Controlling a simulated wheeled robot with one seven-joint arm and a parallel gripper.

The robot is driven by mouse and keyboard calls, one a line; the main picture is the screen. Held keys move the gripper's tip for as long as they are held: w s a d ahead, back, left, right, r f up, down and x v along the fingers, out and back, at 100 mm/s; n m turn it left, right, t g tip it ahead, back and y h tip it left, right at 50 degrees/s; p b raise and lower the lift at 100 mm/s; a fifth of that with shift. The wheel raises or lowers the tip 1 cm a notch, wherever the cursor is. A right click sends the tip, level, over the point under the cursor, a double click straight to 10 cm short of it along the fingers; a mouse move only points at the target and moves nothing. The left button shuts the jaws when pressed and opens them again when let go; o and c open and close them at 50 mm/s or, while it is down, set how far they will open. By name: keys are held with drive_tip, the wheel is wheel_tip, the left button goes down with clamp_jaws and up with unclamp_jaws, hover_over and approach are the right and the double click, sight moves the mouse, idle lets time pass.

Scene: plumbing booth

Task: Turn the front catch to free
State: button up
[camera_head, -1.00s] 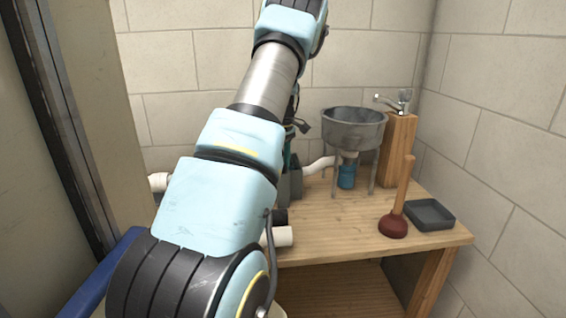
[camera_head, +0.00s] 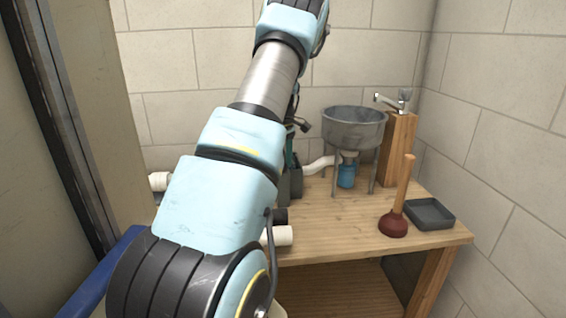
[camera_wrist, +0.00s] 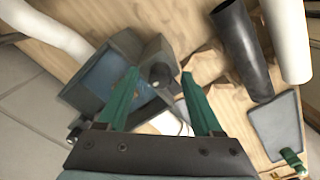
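In the wrist view, my gripper (camera_wrist: 160,76) has its two green fingers spread apart with a gap between them. A grey box (camera_wrist: 117,62) with an open bluish inside lies behind and left of the fingers. A small dark round-ended part (camera_wrist: 161,73) on the box's right side shows between the fingertips. It may be the front catch, but I cannot tell its turn or whether a finger touches it. In the head view, my arm hides most of the box (camera_head: 296,181) and nearly all of my gripper.
On the wooden bench (camera_head: 335,232) stand a grey basin (camera_head: 354,130) on legs, a tap on a wooden post (camera_head: 397,150), a plunger (camera_head: 394,223) and a dark tray (camera_head: 430,213). White pipe (camera_wrist: 287,40) and black pipe (camera_wrist: 243,50) lie right of the fingers in the wrist view.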

wheel_tip(320, 180, up, 11)
drive_tip(key=b, duration=0.2)
idle(0.5)
drive_tip(key=shift+s+f, duration=0.1)
drive_tip(key=s+f+m, duration=0.2)
drive_tip(key=s+m, duration=0.2)
drive_tip(key=s, duration=0.6)
drive_tip(key=s+f+m+t, duration=0.1)
drive_tip(key=s+m, duration=0.3)
drive_tip(key=s, duration=0.7)
drive_tip(key=s+f+m, duration=0.3)
drive_tip(key=s+m, duration=0.1)
drive_tip(key=s, duration=0.7)
drive_tip(key=shift+s+f+m+t, duration=0.15)
drive_tip(key=shift+m+t, duration=0.15)
drive_tip(key=shift+a, duration=0.1)
